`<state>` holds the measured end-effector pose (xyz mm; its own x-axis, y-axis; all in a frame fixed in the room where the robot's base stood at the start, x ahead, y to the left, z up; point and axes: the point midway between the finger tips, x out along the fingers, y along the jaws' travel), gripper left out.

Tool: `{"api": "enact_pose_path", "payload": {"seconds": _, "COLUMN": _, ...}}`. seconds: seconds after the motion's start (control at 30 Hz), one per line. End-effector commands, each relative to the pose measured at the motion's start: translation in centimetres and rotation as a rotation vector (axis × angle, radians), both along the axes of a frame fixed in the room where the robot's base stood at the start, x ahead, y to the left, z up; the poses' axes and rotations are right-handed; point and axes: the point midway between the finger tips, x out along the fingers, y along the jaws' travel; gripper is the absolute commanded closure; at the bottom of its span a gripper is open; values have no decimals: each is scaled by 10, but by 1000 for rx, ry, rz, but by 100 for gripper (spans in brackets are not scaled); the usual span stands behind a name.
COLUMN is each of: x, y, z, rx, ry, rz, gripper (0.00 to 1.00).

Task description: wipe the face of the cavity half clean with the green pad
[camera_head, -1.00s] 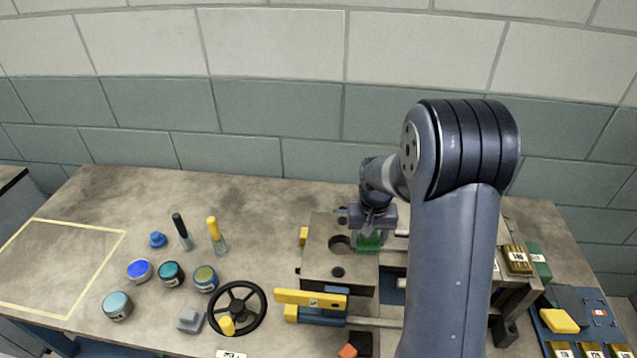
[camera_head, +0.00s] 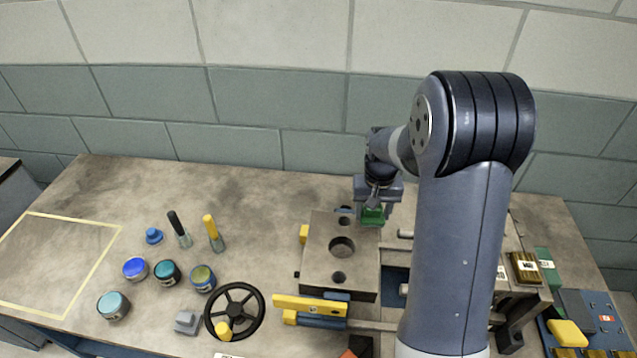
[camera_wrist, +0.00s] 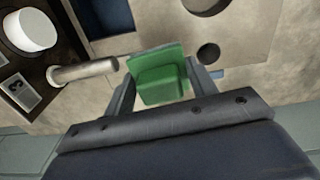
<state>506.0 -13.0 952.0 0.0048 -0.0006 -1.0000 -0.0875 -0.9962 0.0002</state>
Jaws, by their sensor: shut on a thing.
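The cavity half (camera_head: 320,262) is a grey-brown metal block with a large round hole in its middle and smaller holes, at the centre right of the bench. Its face also shows in the wrist view (camera_wrist: 245,35). My gripper (camera_head: 373,212) is at the block's far right corner, pointing down. It is shut on the green pad (camera_head: 372,216), which shows between the fingers in the wrist view (camera_wrist: 160,78). The pad is at the edge of the block's face; I cannot tell whether it touches. My arm hides part of the bench right of the block.
A black handwheel (camera_head: 235,311) and a yellow bar (camera_head: 310,304) are in front of the block. Metal guide pins (camera_wrist: 82,71) stick out beside it. Several jars and brushes stand left. A taped rectangle (camera_head: 93,270) at far left is empty.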

Motion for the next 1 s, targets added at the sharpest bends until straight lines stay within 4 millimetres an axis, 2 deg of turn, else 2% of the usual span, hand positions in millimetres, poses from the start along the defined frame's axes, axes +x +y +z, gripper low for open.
{"api": "enact_pose_path", "payload": {"seconds": 0.53, "x": -5, "y": 0, "z": 51, "rx": 0, "ry": 2, "rz": 1, "gripper": 67}}
{"api": "enact_pose_path", "payload": {"seconds": 1.0, "x": -6, "y": 0, "z": 54, "rx": 0, "ry": 3, "rz": 1, "gripper": 67}}
